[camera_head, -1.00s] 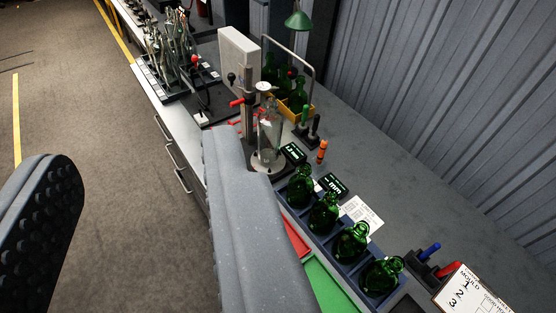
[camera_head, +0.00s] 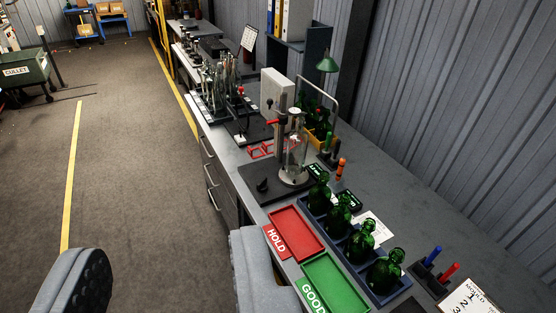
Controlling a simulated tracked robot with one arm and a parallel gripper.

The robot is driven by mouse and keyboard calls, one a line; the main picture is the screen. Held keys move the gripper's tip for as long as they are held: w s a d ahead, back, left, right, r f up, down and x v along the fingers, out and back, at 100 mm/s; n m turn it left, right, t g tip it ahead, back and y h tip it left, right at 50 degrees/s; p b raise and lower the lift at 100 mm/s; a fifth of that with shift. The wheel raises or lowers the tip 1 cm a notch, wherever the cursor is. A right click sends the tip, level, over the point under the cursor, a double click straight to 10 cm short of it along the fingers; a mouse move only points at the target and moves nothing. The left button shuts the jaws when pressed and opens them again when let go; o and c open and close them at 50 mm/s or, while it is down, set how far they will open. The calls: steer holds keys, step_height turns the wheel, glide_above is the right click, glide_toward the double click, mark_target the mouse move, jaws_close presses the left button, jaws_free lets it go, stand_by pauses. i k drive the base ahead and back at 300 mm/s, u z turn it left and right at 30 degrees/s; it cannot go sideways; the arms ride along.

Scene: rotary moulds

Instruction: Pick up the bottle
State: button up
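Several green bottles stand upright in a row in a blue rack (camera_head: 376,297) on the bench; the nearest green bottle (camera_head: 384,272) is at lower right. A clear bottle (camera_head: 294,154) stands upright on the round base of a gauge stand (camera_head: 279,125). Green bottles (camera_head: 314,116) also sit in a yellow crate behind the gauge. The frames do not show which bottle is meant. My gripper (camera_head: 172,275) is open and empty, its fingers wide apart at the bottom, left of the green bottles.
A red HOLD tray (camera_head: 296,232) and a green GOOD tray (camera_head: 333,283) lie in front of the rack. Red and blue markers (camera_head: 449,272) and a mould board (camera_head: 474,301) are at lower right. A corrugated wall (camera_head: 460,100) backs the bench. The floor at left is open.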

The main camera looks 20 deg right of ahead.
mark_target(298, 139)
steer(key=u, duration=1.2)
steer(key=i, duration=2.25)
steer(key=z, duration=3.4)
steer(key=i, duration=0.5)
steer(key=z, duration=0.2)
